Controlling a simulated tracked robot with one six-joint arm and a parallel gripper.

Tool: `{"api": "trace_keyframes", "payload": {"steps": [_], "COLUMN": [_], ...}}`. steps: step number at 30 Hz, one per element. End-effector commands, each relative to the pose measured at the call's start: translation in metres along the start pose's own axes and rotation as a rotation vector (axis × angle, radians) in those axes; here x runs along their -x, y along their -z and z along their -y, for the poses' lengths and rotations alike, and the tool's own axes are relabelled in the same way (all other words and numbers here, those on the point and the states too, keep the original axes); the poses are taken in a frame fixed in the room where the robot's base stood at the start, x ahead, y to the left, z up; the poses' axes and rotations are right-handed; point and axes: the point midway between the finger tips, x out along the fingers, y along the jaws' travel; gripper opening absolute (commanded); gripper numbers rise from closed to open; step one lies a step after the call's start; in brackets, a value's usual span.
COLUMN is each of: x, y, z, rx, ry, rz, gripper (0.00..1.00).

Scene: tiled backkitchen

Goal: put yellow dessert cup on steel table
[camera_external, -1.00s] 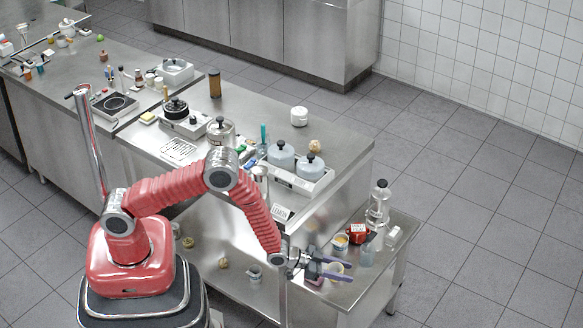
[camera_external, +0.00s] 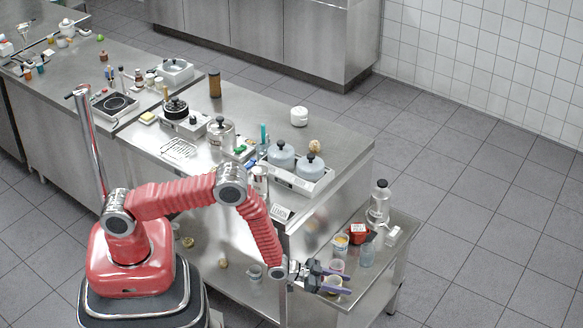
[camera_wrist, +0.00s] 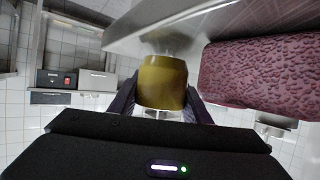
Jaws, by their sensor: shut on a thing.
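The yellow dessert cup (camera_wrist: 163,80) sits between the fingers of my gripper (camera_wrist: 160,105) in the wrist view. My gripper (camera_external: 333,281) is shut on it. In the external view the held cup (camera_external: 332,284) looks pale, between the purple-tipped fingers at the near side of the low steel table (camera_external: 401,226). I cannot tell how high the cup is above the tabletop. A larger steel counter (camera_external: 255,105) stands behind the low table.
Another pale cup (camera_external: 337,266) is just behind my gripper. A rough dark-pink block (camera_wrist: 255,73) is close on the right in the wrist view.

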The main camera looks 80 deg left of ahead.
Motion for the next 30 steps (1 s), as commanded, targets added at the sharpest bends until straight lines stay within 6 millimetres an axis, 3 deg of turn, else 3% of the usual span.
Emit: {"api": "trace_keyframes", "payload": {"steps": [14,15,23,30], "x": [-0.0036,-0.0037,-0.0035,-0.0034], "y": [-0.0086,-0.0089,-0.0086,-0.0082], "z": [0.0001,0.0001,0.0001,0.0001], "rx": [0.0,0.0,0.0,0.0], "ry": [0.0,0.0,0.0,0.0], "rz": [-0.001,0.0,0.0,-0.001], "gripper": [0.19,0.45,0.62,0.62]}}
